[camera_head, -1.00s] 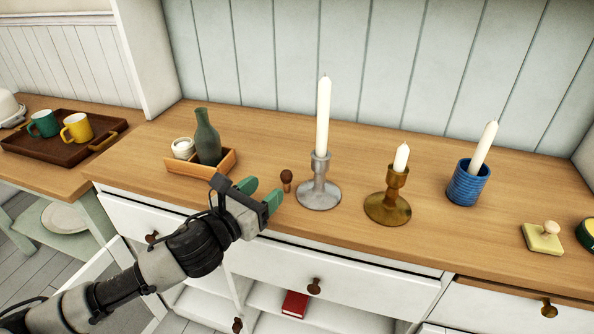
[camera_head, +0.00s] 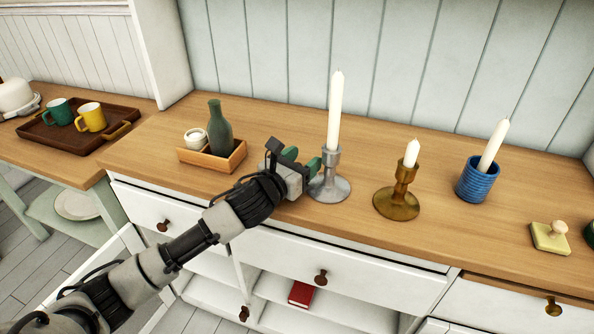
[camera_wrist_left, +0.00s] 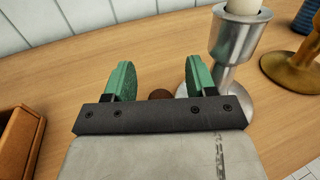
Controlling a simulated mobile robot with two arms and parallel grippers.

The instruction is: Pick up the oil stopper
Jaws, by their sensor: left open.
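The oil stopper is a small dark brown knob (camera_wrist_left: 160,94) between the two green fingers in the left wrist view, partly hidden behind the gripper's black bar. In the head view my gripper hides it. My left gripper (camera_head: 301,156) is open over the wooden counter, between the wooden tray and the silver candlestick. Its green fingers (camera_wrist_left: 159,80) stand apart on either side of the stopper, with the right finger close in front of the silver candlestick. I cannot tell whether either finger touches the stopper. My right gripper is not in view.
The silver candlestick (camera_head: 331,188) stands just right of the gripper. A wooden tray (camera_head: 210,162) with a green bottle (camera_head: 219,128) and white jar (camera_head: 196,139) is at left. A brass candlestick (camera_head: 397,203) and blue cup (camera_head: 476,182) stand further right.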

